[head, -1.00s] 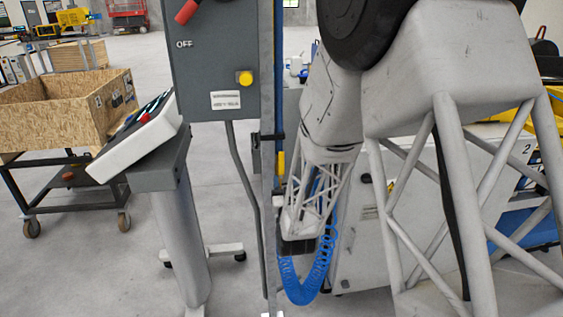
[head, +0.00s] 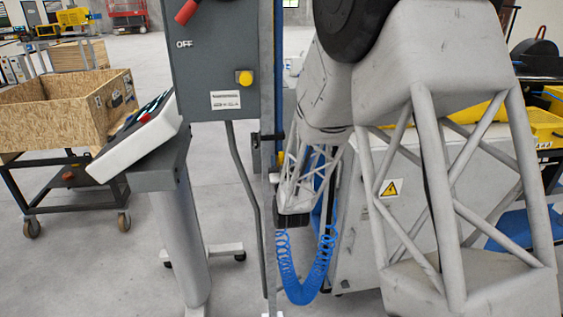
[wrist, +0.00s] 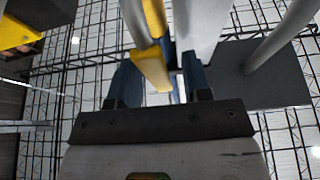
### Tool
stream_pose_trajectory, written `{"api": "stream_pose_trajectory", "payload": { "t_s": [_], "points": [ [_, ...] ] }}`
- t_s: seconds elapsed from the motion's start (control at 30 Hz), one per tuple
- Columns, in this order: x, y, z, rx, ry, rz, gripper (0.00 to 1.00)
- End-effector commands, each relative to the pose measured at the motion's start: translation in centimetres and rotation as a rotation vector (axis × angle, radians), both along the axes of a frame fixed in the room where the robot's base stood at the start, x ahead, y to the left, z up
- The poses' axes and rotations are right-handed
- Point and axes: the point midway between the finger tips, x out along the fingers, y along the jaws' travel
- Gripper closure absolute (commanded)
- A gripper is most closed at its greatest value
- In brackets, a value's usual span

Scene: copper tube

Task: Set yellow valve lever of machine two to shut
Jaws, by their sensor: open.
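My gripper (wrist: 160,82) is open, with one blue finger on each side of the lever's end. I cannot tell whether either finger touches it. In the head view only a small yellow patch (head: 281,158) shows beside the blue post, and my arm covers much of that area. My fingers cannot be made out in the head view.
A blue coiled hose (head: 300,295) hangs below. A pale machine cabinet (head: 352,262) is behind my arm. A tablet stand (head: 178,230) is at left.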

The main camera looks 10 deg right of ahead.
Motion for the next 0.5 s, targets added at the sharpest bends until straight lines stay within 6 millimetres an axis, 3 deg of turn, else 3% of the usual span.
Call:
{"api": "stream_pose_trajectory", "payload": {
  "t_s": [0.27,0.5],
  "points": [
    [0.11,0.0,0.05,0.0,0.0,0.0,0.55],
    [0.11,0.0,0.03,0.0,0.0,0.0,0.89]
  ]
}}
